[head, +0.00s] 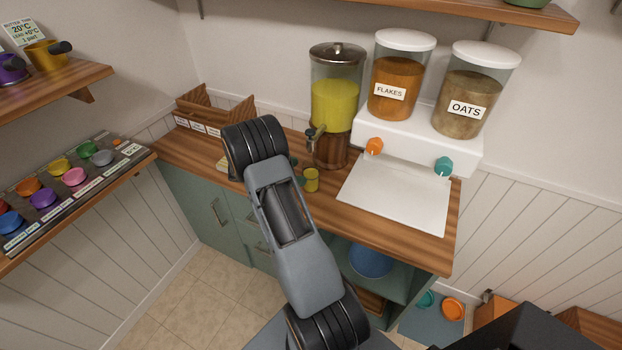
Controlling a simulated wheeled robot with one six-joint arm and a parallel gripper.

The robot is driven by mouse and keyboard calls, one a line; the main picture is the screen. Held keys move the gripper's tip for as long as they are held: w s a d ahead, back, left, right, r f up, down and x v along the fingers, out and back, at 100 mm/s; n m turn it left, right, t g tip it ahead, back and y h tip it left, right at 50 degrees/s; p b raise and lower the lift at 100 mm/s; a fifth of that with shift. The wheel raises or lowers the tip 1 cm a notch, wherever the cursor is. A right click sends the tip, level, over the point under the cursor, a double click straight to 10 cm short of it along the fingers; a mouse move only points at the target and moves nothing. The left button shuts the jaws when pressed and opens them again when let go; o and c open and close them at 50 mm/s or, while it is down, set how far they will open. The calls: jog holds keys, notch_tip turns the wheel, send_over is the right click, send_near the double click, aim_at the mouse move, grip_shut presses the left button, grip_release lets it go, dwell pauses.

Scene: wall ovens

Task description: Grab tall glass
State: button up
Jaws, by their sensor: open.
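A small yellow-green cup or glass (311,180) stands upright on the wooden counter, in front of the drink dispenser and just right of my arm. It is the only drinking vessel I can make out on the counter; whether it is the tall glass I cannot tell. Small dark green bits show at its left, partly hidden by my arm. My grey and black arm reaches up from the bottom over the counter's front edge. My gripper is not visible; the arm covers that part of the counter.
A drink dispenser (335,105) with yellow liquid stands behind the cup. Flakes (399,75) and oats (474,90) containers sit on a white stand, with a white tray (395,197) below. A wooden rack (214,113) is at the back left. Left wall shelves hold coloured cups.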

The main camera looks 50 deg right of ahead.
aim_at(311, 177)
jog(key=p+x, duration=0.2)
jog(key=x, duration=0.3)
jog(key=shift+w+d+r, duration=0.1)
jog(key=shift+w+r, duration=0.05)
jog(key=shift+s+d+f, duration=0.2)
jog(key=shift+d+f, duration=0.05)
jog(key=shift+d, duration=0.1)
jog(key=shift+c, duration=0.2)
jog(key=c, duration=1.2)
jog(key=shift+o, duration=0.2)
jog(key=shift+r, duration=0.25)
